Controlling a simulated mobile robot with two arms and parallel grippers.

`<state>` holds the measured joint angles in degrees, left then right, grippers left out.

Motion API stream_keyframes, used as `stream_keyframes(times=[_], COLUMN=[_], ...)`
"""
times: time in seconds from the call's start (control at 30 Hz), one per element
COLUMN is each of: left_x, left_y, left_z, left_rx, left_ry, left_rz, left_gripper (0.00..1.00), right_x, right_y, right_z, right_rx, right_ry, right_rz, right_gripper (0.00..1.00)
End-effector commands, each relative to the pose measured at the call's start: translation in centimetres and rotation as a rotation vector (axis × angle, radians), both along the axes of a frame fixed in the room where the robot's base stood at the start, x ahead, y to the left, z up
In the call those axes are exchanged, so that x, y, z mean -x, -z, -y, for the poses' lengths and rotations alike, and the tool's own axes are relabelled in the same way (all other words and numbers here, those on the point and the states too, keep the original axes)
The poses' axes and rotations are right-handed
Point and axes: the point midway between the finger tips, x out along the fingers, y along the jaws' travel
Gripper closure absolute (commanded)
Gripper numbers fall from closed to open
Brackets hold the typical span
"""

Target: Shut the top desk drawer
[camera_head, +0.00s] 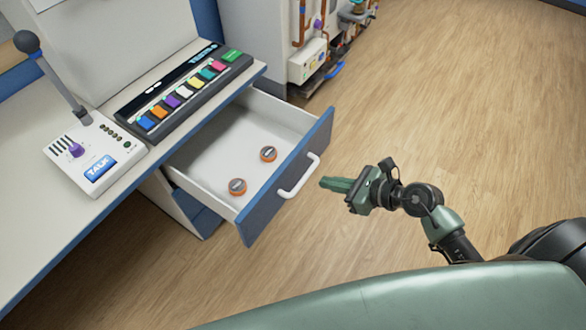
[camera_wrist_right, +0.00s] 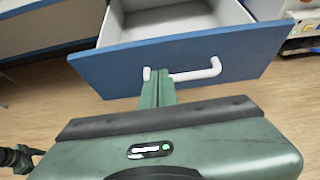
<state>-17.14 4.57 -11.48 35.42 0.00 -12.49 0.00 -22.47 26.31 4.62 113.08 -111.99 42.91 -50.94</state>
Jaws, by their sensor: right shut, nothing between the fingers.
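The top desk drawer (camera_head: 290,180) is pulled well out from under the desk, with a blue front and a white handle (camera_head: 299,177). Inside it lie two small orange-rimmed round objects (camera_head: 237,186) on the white bottom. My right gripper (camera_head: 322,183) is shut and empty, just outside the drawer front near the handle. In the right wrist view the closed fingers (camera_wrist_right: 157,76) point at the blue drawer front (camera_wrist_right: 120,68), overlapping the near end of the handle (camera_wrist_right: 200,73). I cannot tell whether they touch it. My left gripper is not in view.
A lower blue drawer front (camera_head: 195,205) sits beneath the open drawer. A white cabinet with pipes (camera_head: 305,62) stands behind. The wooden floor to the right is clear.

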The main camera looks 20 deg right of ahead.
Motion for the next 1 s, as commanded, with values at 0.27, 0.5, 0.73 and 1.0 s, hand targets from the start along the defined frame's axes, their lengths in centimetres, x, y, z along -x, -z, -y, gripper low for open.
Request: stream_keyframes(times=[0.27, 0.5, 0.73, 1.0], left_x=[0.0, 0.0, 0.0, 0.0], left_y=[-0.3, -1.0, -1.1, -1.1], left_z=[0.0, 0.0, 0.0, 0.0], left_rx=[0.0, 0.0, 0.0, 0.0], left_ry=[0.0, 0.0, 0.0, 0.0], left_rz=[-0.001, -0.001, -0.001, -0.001], left_gripper=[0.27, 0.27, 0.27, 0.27], right_x=[-4.3, -7.2, -8.1, -8.1], right_y=[2.9, 3.4, 3.6, 3.6], right_z=[-3.4, -5.7, -6.4, -6.4], right_rx=[-0.008, -0.006, -0.005, -0.005], right_ry=[0.003, 0.002, 0.002, 0.002], right_rz=[0.002, 0.001, 0.0, 0.0], right_gripper=[1.0, 1.0, 1.0, 1.0])
